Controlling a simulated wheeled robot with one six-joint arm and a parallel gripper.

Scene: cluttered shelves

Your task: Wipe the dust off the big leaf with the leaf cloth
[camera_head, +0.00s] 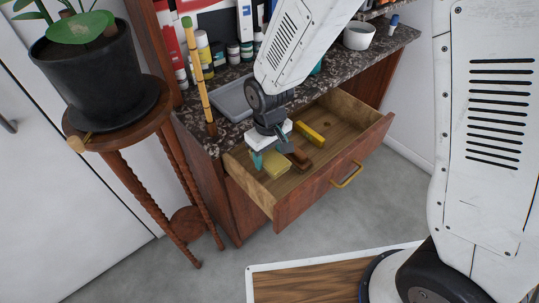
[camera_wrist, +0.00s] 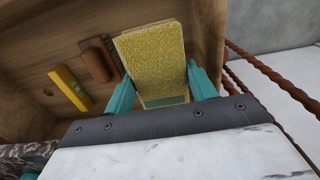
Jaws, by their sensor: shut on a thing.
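My gripper (camera_head: 270,157) is in the open drawer (camera_head: 333,180), pointing down. Its teal fingers, also in the wrist view (camera_wrist: 162,88), are shut on a folded yellow textured cloth (camera_wrist: 150,52), which looks like the leaf cloth. The cloth (camera_head: 276,166) is at the drawer's left end; I cannot tell whether it touches the drawer floor. The big green leaf (camera_head: 78,27) belongs to a plant in a black pot (camera_head: 92,75) at the upper left. The pot stands on a round wooden stand (camera_head: 150,128), left of the drawer. No dust can be made out on the leaf.
A brown brush-like block (camera_head: 298,158) and a yellow block (camera_head: 309,133) lie in the drawer. A bamboo-like pole (camera_head: 197,75) stands at the counter's left edge, between plant and arm. A grey tray (camera_head: 233,98), bottles and a white pot (camera_head: 357,36) are on the counter (camera_head: 223,137).

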